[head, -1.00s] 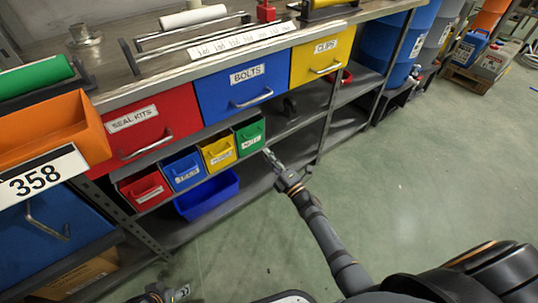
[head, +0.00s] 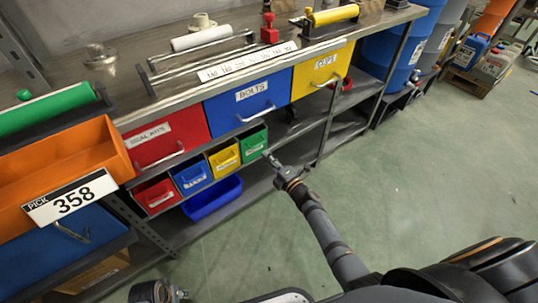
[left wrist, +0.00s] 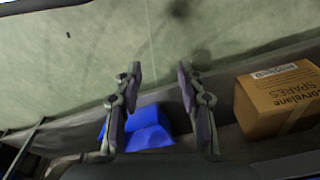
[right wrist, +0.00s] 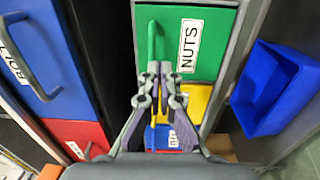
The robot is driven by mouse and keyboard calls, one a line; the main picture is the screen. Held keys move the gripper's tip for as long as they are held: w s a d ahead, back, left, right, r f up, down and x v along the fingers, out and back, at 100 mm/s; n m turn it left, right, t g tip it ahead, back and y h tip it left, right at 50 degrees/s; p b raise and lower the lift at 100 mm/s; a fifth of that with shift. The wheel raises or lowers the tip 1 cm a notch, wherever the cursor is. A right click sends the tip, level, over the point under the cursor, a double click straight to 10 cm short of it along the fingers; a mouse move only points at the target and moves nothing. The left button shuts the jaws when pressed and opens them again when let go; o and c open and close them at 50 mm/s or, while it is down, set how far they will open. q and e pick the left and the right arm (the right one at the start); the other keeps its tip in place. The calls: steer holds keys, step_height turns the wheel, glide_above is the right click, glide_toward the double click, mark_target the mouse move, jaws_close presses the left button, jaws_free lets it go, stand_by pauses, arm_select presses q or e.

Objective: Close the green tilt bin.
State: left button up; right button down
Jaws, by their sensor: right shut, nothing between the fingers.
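The green bin (head: 253,143), labelled NUTS in the right wrist view (right wrist: 213,60), is the rightmost of the row of small bins under the shelf. How far its front leans out is hard to tell. My right gripper (head: 267,156) is shut and empty just off the right side of its front in the head view. In the right wrist view the closed fingertips (right wrist: 153,70) overlap the lower end of the green handle (right wrist: 153,42); I cannot tell whether they touch. My left gripper (left wrist: 159,75) is open and empty, away from the bins, low at the left.
Yellow (head: 224,158), blue (head: 192,177) and red (head: 156,195) small bins stand left of the green one. Big drawers, including the blue BOLTS drawer (head: 246,99), sit above. A loose blue bin (head: 213,198) is below. The floor (head: 420,190) at right is clear.

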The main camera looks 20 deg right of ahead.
mark_target(250, 142)
steer(key=r+p, duration=0.1)
steer(key=p, duration=0.1)
steer(key=w+r+g+p, duration=0.1)
steer(key=p, duration=0.1)
steer(key=shift+w+a, duration=0.3)
steer(key=shift+a, duration=0.05)
arm_select(q)
steer(key=s+a+f+p, duration=0.1)
steer(key=s+a+f, duration=0.2)
steer(key=s+f, duration=0.5)
steer(key=shift+s+a+f+y, duration=0.2)
steer(key=shift+a+f+y, duration=0.1)
steer(key=shift+f, duration=1.55)
arm_select(e)
steer(key=shift+w+a+r, duration=0.15)
steer(key=shift+w, duration=0.3)
arm_select(q)
steer(key=shift+p, duration=0.3)
